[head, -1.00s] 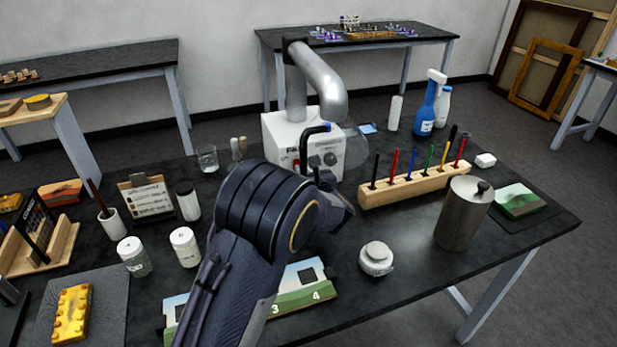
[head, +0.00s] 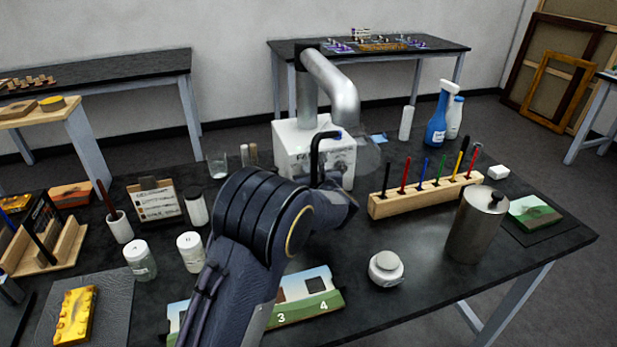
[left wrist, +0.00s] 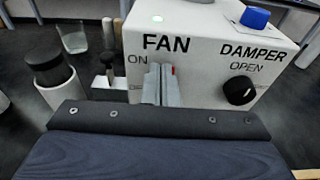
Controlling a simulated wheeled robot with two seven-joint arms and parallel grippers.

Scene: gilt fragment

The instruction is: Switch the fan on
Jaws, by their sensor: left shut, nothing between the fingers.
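The white fan box (head: 287,150) stands at the back of the black table, with a silver duct (head: 335,85) rising from it. In the left wrist view its front (left wrist: 205,75) reads FAN and DAMPER, with ON printed at the left. My right gripper is out of view.
A black damper knob (left wrist: 240,91) sits right of the fingers, below a blue knob (left wrist: 255,17). A dark-capped jar (head: 195,207) and a glass (head: 217,166) stand left of the box. A wooden pen block (head: 425,193) and metal canister (head: 476,225) stand right.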

